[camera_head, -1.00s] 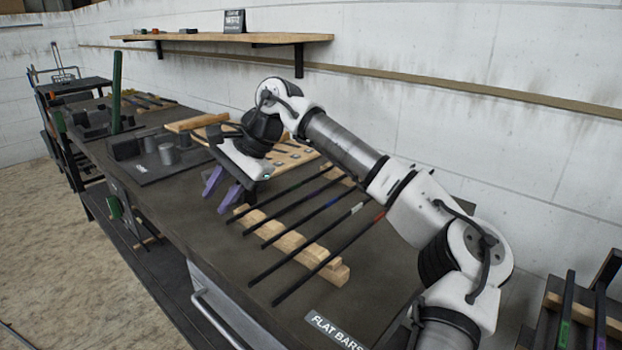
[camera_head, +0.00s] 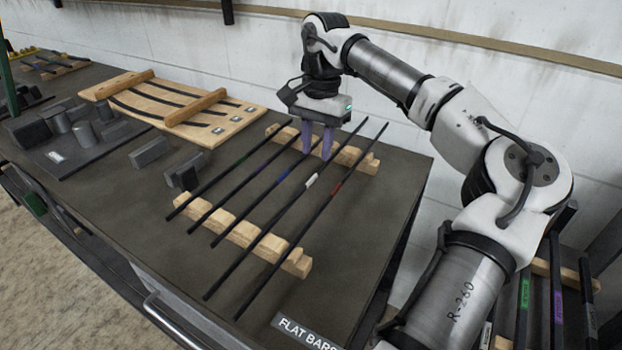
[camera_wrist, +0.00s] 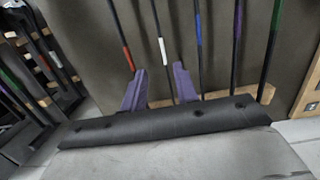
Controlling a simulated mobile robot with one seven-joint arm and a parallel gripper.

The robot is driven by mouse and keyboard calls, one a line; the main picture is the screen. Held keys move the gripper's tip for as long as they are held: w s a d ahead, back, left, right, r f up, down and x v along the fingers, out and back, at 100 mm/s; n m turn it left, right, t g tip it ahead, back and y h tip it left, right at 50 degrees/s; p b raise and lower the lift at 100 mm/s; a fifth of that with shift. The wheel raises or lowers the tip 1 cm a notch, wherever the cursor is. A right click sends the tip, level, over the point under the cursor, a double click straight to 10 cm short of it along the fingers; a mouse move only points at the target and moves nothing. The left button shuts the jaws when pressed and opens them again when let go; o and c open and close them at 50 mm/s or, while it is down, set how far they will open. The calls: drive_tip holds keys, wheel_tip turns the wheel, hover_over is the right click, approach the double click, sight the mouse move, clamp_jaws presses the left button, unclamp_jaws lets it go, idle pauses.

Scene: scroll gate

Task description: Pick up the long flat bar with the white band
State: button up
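The bar with the white band (camera_head: 311,181) is long, thin and black. It lies across two notched wooden rests with similar bars beside it: a red-banded bar (camera_head: 336,188) to its right and a blue-banded bar (camera_head: 284,174) to its left. My gripper (camera_head: 317,152) is open, its two purple fingers pointing down near the back rest. In the wrist view the white-banded bar (camera_wrist: 162,50) runs between the fingers of my gripper (camera_wrist: 159,70), the red-banded bar passing by the left finger. Nothing is gripped. I cannot tell how far the fingertips are above the bar.
The front wooden rest (camera_head: 245,235) and back wooden rest (camera_head: 350,156) hold the bars on a dark bench. A "FLAT BARS" label (camera_head: 305,332) is at the front edge. A wooden board with curved strips (camera_head: 215,128) and dark blocks lie left. A wall stands behind.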

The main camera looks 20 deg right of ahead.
sight(311, 179)
drive_tip(key=shift+s+a+f+p, duration=0.1)
drive_tip(key=shift+a+f+p, duration=0.1)
drive_tip(key=shift+f, duration=0.85)
drive_tip(key=shift+a+f+p, duration=0.15)
drive_tip(key=shift+f, duration=0.95)
drive_tip(key=shift+s+a+f+p, duration=0.1)
drive_tip(key=shift+a+f+p, duration=0.1)
drive_tip(key=shift+f, duration=0.85)
clamp_jaws()
